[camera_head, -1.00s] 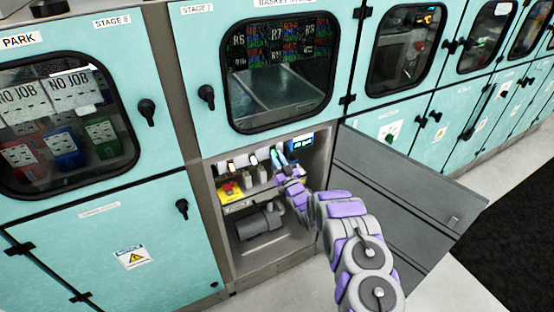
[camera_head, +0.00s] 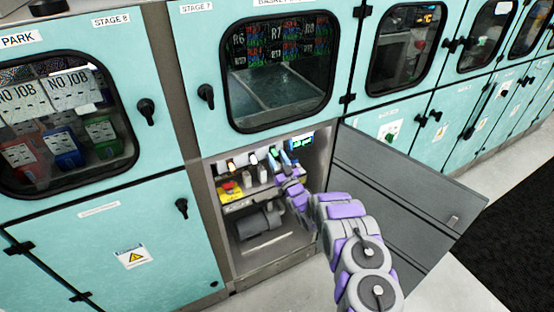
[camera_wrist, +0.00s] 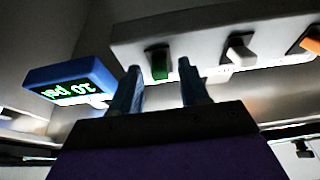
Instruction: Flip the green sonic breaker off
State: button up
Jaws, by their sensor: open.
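The green breaker (camera_wrist: 159,63) is a small green rocker on a pale breaker strip (camera_wrist: 205,42) in the wrist view. My gripper (camera_wrist: 160,68) is open, with one blue-grey finger on each side of the green breaker. I cannot tell whether either finger touches it. In the head view my gripper (camera_head: 279,157) reaches into the upper part of the open lower cabinet under Stage 7, at the breaker row. There the green breaker is hard to make out behind the fingers.
A white switch (camera_wrist: 240,50) and an orange switch (camera_wrist: 311,42) sit along the same strip. A blue pressure display (camera_wrist: 72,82) is beside the fingers. A yellow box with a red button (camera_head: 230,191) and a grey motor (camera_head: 260,222) are lower. The open door (camera_head: 400,190) stands right of my arm.

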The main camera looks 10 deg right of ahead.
jog(key=shift+s, duration=0.1)
jog(key=p+v, duration=0.2)
jog(key=v, duration=1.5)
jog(key=shift+f, duration=0.15)
jog(key=shift+d, duration=0.15)
